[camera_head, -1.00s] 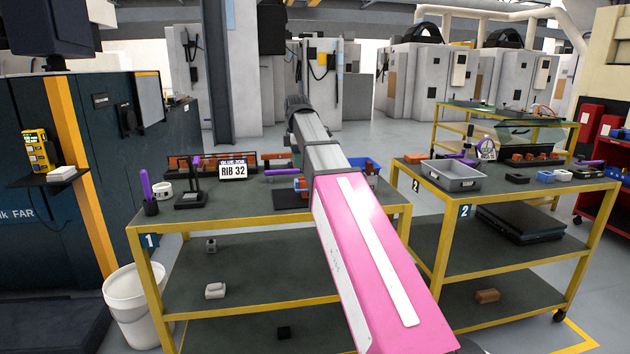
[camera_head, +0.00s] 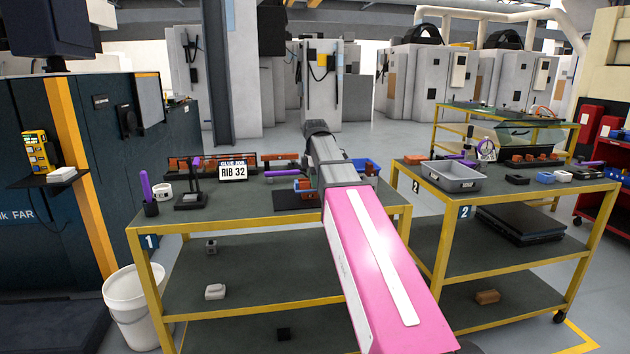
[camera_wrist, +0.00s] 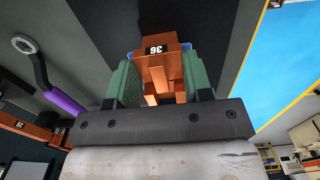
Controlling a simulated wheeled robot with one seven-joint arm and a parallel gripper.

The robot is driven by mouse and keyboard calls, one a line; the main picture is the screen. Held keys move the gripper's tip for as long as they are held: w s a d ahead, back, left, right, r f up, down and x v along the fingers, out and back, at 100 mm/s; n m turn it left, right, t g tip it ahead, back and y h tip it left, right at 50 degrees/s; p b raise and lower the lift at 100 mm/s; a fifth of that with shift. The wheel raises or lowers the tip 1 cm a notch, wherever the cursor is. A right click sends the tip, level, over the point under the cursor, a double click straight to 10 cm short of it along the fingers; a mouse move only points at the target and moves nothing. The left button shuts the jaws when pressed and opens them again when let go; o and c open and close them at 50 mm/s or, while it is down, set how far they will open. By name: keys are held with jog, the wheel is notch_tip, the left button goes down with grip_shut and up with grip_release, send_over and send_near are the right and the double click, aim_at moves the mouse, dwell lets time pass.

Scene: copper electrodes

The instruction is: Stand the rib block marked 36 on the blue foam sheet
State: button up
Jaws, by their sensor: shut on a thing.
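In the wrist view my gripper (camera_wrist: 160,80) has its green fingers closed on both sides of an orange-brown rib block (camera_wrist: 165,40). The block's label reads 36 and appears upside down. Its slotted ribs show between the fingers, and dark surface lies behind it. A bright blue area (camera_wrist: 285,50) with a yellow edge fills the upper right; I cannot tell whether it is the foam sheet. In the head view my pink and grey arm reaches over table 1 (camera_head: 240,207), hiding my gripper.
Table 1 holds a RIB 32 sign (camera_head: 232,171), a black stand (camera_head: 190,198), a purple-handled tool (camera_head: 146,186) and a dark mat (camera_head: 290,202). A blue bin (camera_head: 366,164) is partly behind my arm. Table 2 has a grey tray (camera_head: 455,179). A white bucket (camera_head: 131,305) stands at lower left.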

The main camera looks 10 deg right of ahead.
jog(key=o, duration=1.1)
jog(key=shift+f, duration=0.1)
notch_tip(320, 180, up, 12)
jog(key=shift+r, duration=0.15)
